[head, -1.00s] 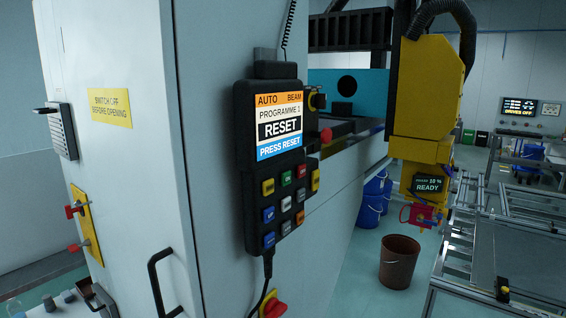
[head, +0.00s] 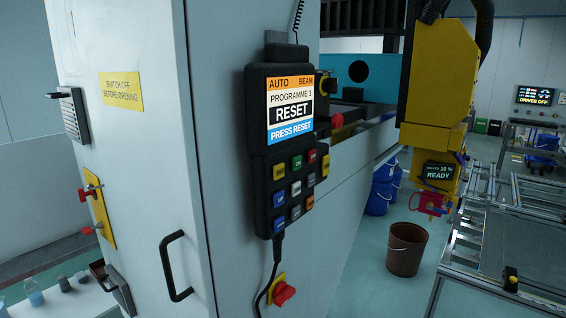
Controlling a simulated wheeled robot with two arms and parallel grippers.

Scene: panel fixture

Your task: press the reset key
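A dark hand pendant (head: 262,100) hangs upright on the side of a pale grey cabinet (head: 150,200). The key labels are too small to read, so I cannot tell which is the reset key. Neither gripper is in view.
A cable (head: 266,285) runs down from the pendant, near a red rotary switch (head: 284,293). A black handle (head: 168,265) sticks out from the cabinet. A yellow machine head (head: 437,80) and a brown bucket (head: 405,250) stand to the right, with open floor around the bucket.

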